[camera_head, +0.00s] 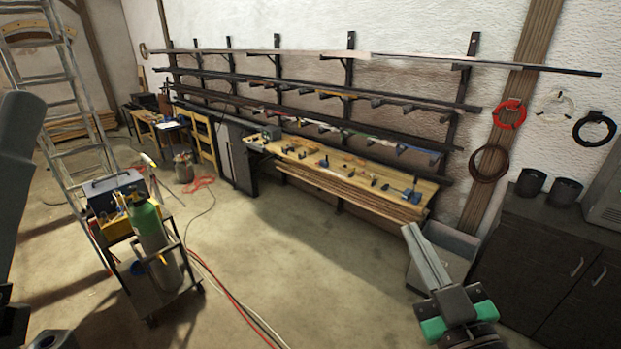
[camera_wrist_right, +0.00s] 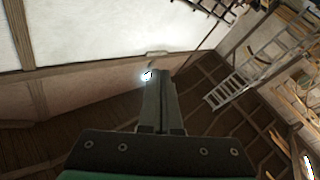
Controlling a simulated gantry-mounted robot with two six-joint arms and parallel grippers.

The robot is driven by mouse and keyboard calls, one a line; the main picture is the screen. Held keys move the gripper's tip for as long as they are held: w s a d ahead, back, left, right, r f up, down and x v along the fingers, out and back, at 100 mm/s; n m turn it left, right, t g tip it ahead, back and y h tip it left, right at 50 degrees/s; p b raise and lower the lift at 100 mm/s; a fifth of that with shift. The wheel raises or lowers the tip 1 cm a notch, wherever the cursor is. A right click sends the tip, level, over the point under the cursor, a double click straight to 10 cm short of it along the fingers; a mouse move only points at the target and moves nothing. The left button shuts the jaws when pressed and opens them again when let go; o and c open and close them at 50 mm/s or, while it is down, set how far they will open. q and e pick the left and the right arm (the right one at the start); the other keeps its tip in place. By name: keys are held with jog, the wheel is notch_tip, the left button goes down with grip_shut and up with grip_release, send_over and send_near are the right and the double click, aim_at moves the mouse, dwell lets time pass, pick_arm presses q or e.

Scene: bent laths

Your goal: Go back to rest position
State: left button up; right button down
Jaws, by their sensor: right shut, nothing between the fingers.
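My right gripper (camera_head: 409,229) is at the lower right of the head view, with its long grey fingers pressed together and pointing up and to the left. Its base has green parts. In the right wrist view the right gripper (camera_wrist_right: 161,73) also shows shut, with nothing between its fingers. It appears to be in free air, with the wall and roof timbers behind it in that view. At the left edge of the head view dark parts of my own body show, but no left fingers are visible.
A wall rack (camera_head: 300,92) holds long bars above a wooden bench (camera_head: 345,175) with tools. A cart with a green gas cylinder (camera_head: 149,226) stands at left, near a ladder (camera_head: 62,110). A dark cabinet (camera_head: 545,250) stands at right. Hoses cross the otherwise open middle floor (camera_head: 300,270).

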jog(key=s+d+r+m+t, duration=0.1)
jog(key=s+r+m+t, duration=0.1)
jog(key=s+r, duration=0.5)
jog(key=s+d+r+m+t, duration=0.1)
jog(key=s+r+m+t, duration=0.2)
jog(key=r, duration=1.1)
jog(key=s+t, duration=0.2)
jog(key=s, duration=0.2)
jog(key=shift+s+d+h, duration=0.15)
jog(key=shift+d+h, duration=0.1)
jog(key=shift+h, duration=0.15)
